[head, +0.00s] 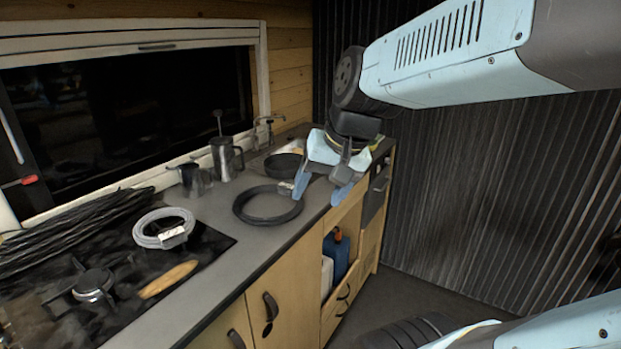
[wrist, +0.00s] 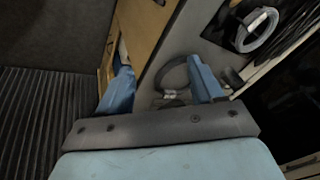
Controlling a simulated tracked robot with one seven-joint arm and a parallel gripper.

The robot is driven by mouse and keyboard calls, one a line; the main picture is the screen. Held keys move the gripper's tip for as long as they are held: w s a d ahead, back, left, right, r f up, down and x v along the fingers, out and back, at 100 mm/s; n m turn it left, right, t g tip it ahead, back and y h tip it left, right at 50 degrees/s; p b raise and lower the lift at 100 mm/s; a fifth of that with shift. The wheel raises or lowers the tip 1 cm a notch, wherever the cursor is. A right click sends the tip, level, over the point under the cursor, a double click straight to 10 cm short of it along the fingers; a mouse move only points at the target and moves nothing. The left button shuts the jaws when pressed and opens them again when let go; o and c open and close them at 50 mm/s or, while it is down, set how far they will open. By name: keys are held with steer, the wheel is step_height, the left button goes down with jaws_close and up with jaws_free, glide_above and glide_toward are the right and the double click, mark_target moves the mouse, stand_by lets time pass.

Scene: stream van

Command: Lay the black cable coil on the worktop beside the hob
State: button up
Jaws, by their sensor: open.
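The black cable coil (head: 266,206) lies flat on the grey worktop (head: 228,234), to the right of the black hob (head: 205,246), with bare worktop between them. A pale tag shows on its far right side. My gripper (head: 320,190) is open just right of the coil and above the worktop's front edge. One finger overlaps the coil's right edge in the head view; I cannot tell if it touches. In the wrist view a blue finger (wrist: 205,80) stands beside the coil (wrist: 172,84), which is partly hidden.
A grey cable coil (head: 164,228) and a wooden-handled tool (head: 168,279) lie on the hob. A bundle of black cable (head: 75,228) lies behind them. A French press (head: 226,158), a metal jug (head: 192,179) and a black pan (head: 284,165) stand farther back.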

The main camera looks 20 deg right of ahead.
steer(key=s+d+r+n+h, duration=0.1)
steer(key=s+d+r+n+t+h, duration=0.1)
steer(key=s+n, duration=0.1)
steer(key=shift+d+r+t, duration=0.2)
steer(key=shift+d+t, duration=0.1)
steer(key=shift+d, duration=0.1)
